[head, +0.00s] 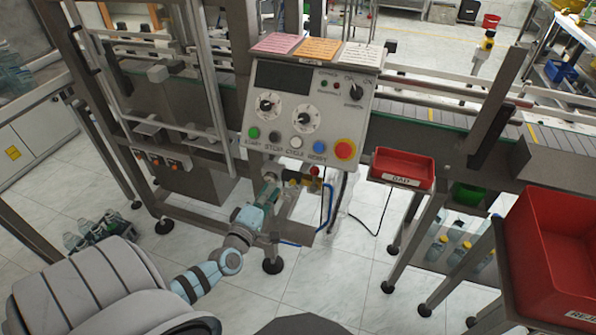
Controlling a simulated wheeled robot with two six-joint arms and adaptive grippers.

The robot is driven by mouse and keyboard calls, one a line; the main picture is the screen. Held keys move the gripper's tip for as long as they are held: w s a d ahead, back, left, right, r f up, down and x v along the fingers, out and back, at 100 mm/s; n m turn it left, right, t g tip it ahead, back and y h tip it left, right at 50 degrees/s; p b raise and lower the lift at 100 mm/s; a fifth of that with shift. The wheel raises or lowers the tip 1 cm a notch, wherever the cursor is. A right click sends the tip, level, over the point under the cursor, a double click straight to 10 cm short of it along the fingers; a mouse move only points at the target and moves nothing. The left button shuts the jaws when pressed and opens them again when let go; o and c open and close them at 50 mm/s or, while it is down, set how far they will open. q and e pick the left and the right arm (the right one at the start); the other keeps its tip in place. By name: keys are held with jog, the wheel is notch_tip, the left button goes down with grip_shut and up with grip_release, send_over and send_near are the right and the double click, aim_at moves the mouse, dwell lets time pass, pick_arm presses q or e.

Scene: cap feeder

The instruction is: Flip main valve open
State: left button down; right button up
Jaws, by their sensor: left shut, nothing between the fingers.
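Below the control panel (312,112) is a small cluster of fittings with a red piece (314,171) on it and a curved blue tube (330,203) beside it. The main valve appears to belong to this cluster, but its handle is too small to tell its position. My left gripper (270,184) is shut and empty, reaching up just left of the cluster, under the panel. Whether it touches any fitting cannot be told. My gripper and wrist hide part of the area behind. My right gripper is not in view.
The conveyor (440,118) runs behind the panel. A small red tray (403,168) stands to the right, and a large red reject bin (550,250) is at the right edge. Metal legs and frame posts surround the cluster; tiled floor (345,265) lies open in front.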

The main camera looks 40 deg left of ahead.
aim_at(314, 180)
pick_arm(q)
jog(key=w+b, duration=0.3)
jog(key=w, duration=0.8)
jog(key=shift+w+d+f, duration=0.3)
jog(key=shift+d+f, duration=0.05)
jog(key=shift+f, duration=0.1)
jog(key=shift+d+r+m+p, duration=0.15)
jog(key=shift+d+m+p, duration=0.1)
jog(key=shift+m+p, duration=0.1)
